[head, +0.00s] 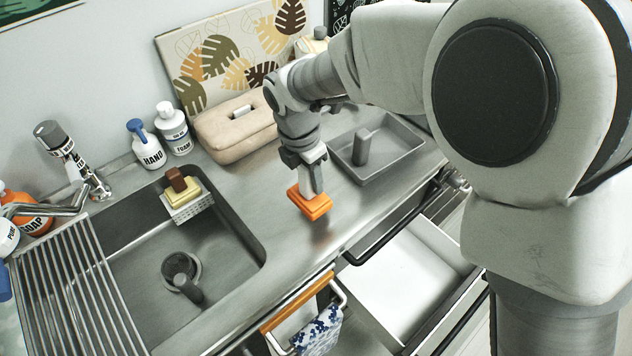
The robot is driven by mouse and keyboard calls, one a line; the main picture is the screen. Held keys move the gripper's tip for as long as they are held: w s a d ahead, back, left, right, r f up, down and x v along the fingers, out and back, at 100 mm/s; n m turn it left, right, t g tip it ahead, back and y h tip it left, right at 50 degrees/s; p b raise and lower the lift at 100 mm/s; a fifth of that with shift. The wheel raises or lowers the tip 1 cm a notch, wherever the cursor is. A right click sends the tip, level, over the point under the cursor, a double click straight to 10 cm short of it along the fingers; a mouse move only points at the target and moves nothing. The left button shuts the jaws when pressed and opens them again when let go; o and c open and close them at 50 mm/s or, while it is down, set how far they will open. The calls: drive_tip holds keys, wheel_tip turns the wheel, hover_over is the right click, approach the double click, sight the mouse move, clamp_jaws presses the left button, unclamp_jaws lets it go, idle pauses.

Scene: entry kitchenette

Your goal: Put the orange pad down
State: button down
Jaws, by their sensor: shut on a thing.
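The orange pad (310,204) is a small block in two orange tones. My gripper (313,188) is shut on it from above, with the fingers pointing down. The pad appears to be just above the steel counter (262,193), between the sink and the grey tray. A faint orange reflection shows on the counter below it. I cannot tell from this view whether its underside touches the counter. The fingertips are partly hidden by the pad.
Left is the sink (215,250) with a caddy (188,209) holding a yellow sponge. A grey tray (407,157) is at the right, a beige case (226,137) behind. An open drawer (398,281) is below the front edge. Soap bottles (173,128) stand by the wall.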

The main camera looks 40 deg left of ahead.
sight(311, 190)
drive_tip(key=shift+f, duration=1.95)
drive_tip(key=shift+f, duration=0.1)
drive_tip(key=shift+f, duration=0.1)
drive_tip(key=shift+c, duration=2.2)
unclamp_jaws()
drive_tip(key=r, duration=0.4)
drive_tip(key=s+r, duration=0.1)
drive_tip(key=r, duration=0.7)
drive_tip(key=shift+s+r+p, duration=0.2)
drive_tip(key=shift+s+p, duration=0.1)
drive_tip(key=shift+p, duration=0.1)
